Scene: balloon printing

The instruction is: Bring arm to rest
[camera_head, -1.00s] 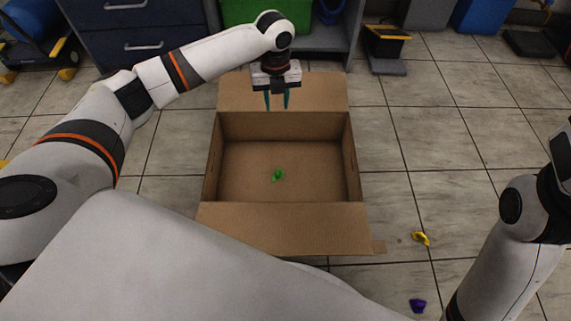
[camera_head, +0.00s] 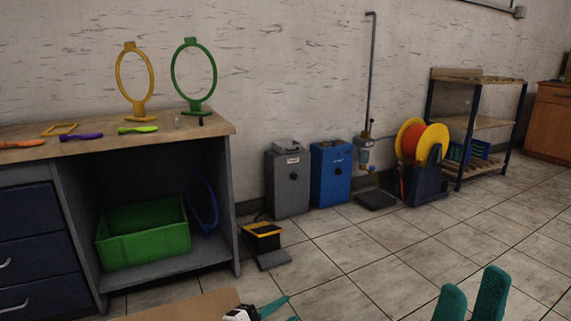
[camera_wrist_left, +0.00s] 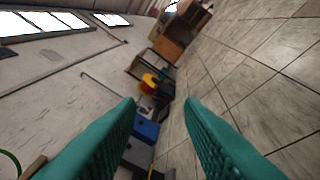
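My left gripper (camera_head: 285,309) is at the bottom middle of the head view, partly cut off by the frame edge. In the left wrist view its two teal fingers (camera_wrist_left: 162,125) stand apart with nothing between them. My right gripper (camera_head: 472,296) is at the bottom right of the head view. Its two teal fingertips show a gap between them and hold nothing that I can see.
A cardboard flap (camera_head: 185,307) shows at the bottom edge. A workbench (camera_head: 215,127) with two ring stands is at left, a green bin (camera_head: 143,232) beneath. Grey (camera_head: 288,185) and blue (camera_head: 331,173) boxes and an orange spool (camera_head: 410,141) line the wall. The right floor is clear.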

